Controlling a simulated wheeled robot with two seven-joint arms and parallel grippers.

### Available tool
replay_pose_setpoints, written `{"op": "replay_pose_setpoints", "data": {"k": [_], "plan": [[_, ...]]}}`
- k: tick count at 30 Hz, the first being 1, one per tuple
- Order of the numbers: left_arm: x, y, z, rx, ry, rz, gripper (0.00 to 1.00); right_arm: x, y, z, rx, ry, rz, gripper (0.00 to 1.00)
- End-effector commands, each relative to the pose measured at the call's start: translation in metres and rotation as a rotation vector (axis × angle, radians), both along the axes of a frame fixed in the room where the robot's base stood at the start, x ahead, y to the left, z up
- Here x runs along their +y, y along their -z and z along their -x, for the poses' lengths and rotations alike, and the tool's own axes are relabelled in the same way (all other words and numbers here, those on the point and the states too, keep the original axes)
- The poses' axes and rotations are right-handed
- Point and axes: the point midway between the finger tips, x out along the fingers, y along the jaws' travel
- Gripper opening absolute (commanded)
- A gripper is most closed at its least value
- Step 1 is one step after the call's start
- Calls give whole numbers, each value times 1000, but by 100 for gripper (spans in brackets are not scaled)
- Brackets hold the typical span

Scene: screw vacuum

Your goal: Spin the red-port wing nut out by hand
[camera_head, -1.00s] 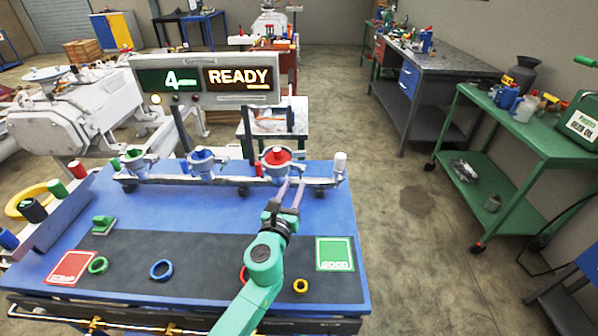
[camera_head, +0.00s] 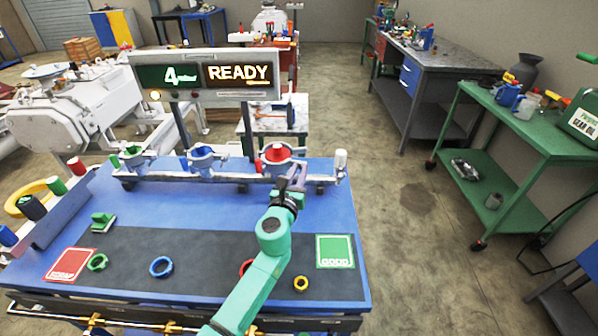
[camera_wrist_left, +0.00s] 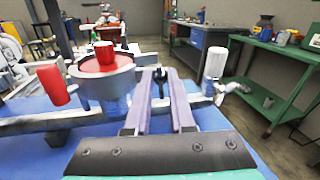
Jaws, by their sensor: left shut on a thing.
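The red port (camera_head: 276,155), a pale ring with a red plug, is the rightmost of three ports on the rail at the back of the blue bench. It also shows in the left wrist view (camera_wrist_left: 104,78), left of my fingers. My left gripper (camera_head: 297,172) is at the right side of this port; its two purple fingers (camera_wrist_left: 160,92) point forward in the left wrist view. They are shut on a small dark piece, seemingly the wing nut (camera_wrist_left: 158,76), mostly hidden between the fingertips. My right gripper is not in view.
Blue port (camera_head: 203,156) and green port (camera_head: 134,157) sit further left on the rail. A white-capped post (camera_head: 340,164) stands close on the right. The display (camera_head: 206,77) reads READY. Coloured rings and the green GOOD pad (camera_head: 335,252) lie on the dark mat.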

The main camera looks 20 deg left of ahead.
Motion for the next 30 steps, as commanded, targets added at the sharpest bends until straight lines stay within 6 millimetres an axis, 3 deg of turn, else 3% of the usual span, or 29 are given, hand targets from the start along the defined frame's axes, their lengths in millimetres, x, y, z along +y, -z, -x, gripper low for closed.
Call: {"op": "replay_pose_setpoints", "data": {"k": [11, 30], "plan": [[1, 1, 0, -4, 0, 177, 0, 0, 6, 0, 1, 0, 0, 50], [4, 4, 0, -19, 0, 774, 0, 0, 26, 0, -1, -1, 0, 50]]}}
